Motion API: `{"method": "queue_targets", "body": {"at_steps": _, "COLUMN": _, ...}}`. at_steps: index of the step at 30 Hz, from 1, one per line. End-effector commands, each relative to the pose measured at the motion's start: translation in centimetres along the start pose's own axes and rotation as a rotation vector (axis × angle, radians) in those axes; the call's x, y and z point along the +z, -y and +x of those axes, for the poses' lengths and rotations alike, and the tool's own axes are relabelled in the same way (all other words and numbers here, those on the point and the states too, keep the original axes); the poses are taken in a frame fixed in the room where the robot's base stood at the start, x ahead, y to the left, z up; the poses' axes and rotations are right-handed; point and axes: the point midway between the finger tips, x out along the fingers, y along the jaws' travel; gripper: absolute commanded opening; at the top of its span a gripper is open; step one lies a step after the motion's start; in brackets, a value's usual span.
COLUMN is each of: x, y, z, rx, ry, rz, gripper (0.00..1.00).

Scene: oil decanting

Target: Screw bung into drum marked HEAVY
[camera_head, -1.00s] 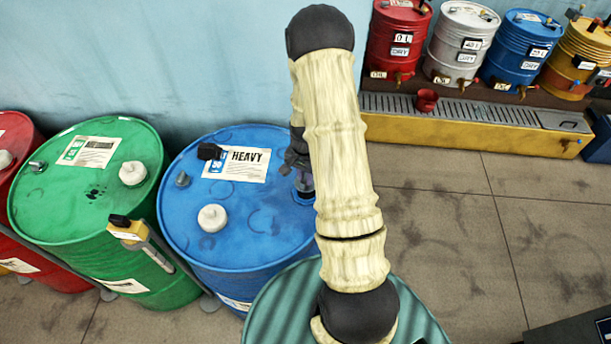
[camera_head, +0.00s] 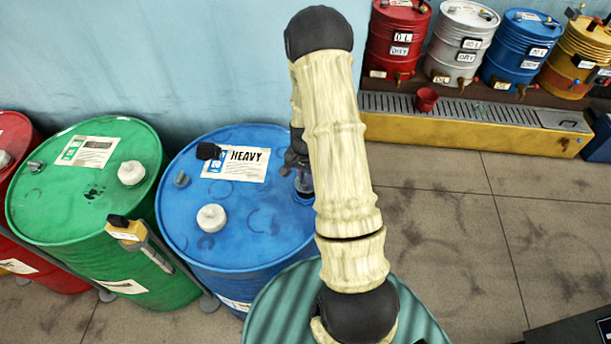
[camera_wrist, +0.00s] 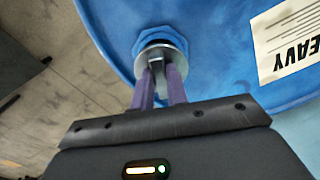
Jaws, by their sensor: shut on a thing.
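The blue drum (camera_head: 240,225) carries a white label reading HEAVY (camera_head: 243,160) on its top; the label also shows upside down in the wrist view (camera_wrist: 290,45). In the wrist view the bung (camera_wrist: 160,47), a grey metal disc with a raised grip, sits at the blue collared opening (camera_wrist: 150,38) near the drum's rim. My gripper (camera_wrist: 163,75) is shut on the bung's raised part, with its purple fingers on either side. I cannot tell how deep the bung sits. In the head view my arm hides most of my gripper (camera_head: 303,185).
A white cap (camera_head: 211,218), a grey fitting (camera_head: 181,178) and a small black block (camera_head: 208,151) are on the blue drum's top. A green drum (camera_head: 85,200) stands left, with a yellow-handled tool (camera_head: 128,230) between the drums. Small drums stand behind a yellow drip tray (camera_head: 470,125).

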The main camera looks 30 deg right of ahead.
Motion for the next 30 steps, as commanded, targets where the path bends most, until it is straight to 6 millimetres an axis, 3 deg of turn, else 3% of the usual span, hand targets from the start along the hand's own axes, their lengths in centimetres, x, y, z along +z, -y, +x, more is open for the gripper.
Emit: {"method": "queue_targets", "body": {"at_steps": 30, "x": 0.0, "y": 0.0, "z": 2.5, "rx": 0.0, "ry": -0.001, "rz": 0.0, "gripper": 0.0}}
